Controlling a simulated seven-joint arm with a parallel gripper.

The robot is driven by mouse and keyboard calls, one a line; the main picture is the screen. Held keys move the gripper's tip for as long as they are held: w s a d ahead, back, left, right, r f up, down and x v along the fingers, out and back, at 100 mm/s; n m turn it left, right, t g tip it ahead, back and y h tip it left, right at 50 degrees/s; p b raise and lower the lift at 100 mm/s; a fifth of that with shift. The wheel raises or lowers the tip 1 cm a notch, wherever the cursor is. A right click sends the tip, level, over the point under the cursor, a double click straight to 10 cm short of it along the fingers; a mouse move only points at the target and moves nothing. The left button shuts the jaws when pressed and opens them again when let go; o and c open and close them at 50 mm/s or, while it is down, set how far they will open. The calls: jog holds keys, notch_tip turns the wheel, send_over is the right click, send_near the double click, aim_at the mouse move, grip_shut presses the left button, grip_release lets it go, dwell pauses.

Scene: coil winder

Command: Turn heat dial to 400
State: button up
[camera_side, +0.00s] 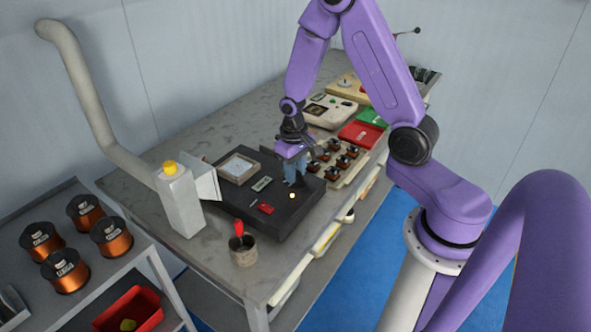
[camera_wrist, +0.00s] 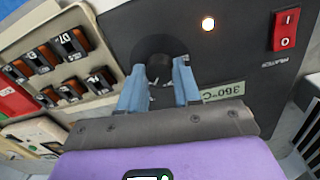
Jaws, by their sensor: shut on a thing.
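The heat dial (camera_wrist: 158,50) is a round black knob on the black heater box (camera_wrist: 232,48), partly covered by my fingers in the wrist view. My gripper (camera_wrist: 161,84) has its two blue fingers shut on the dial, one on each side. In the side view my gripper (camera_side: 297,172) reaches down onto the top of the black box (camera_side: 283,228), and the dial is hidden there. A pale green readout (camera_wrist: 223,91) beside the fingers appears upside down and seems to read 360°C; it also shows in the side view (camera_side: 262,184).
On the box are a lit lamp (camera_wrist: 208,24) and a red rocker switch (camera_wrist: 285,30). A tray of small coils (camera_wrist: 66,66) stands close beside the box. A cup with a red-handled tool (camera_side: 243,250) and a fume extractor (camera_side: 180,200) stand nearby.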

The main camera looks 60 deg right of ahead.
dwell(0.3)
jog(key=o, duration=1.1)
jog(key=shift+c, duration=0.2)
notch_tip(320, 180, up, 18)
jog(key=shift+a+f, duration=0.25)
jog(key=shift+a, duration=0.15)
jog(key=s+a+n, duration=0.6)
jog(key=s+a, duration=0.2)
jog(key=a, duration=0.1)
jog(key=s+a+f+n+y, duration=0.1)
jog(key=s+a+n, duration=0.1)
jog(key=s+n, duration=0.6)
jog(key=s, duration=0.7)
jog(key=shift+s+a, duration=0.3)
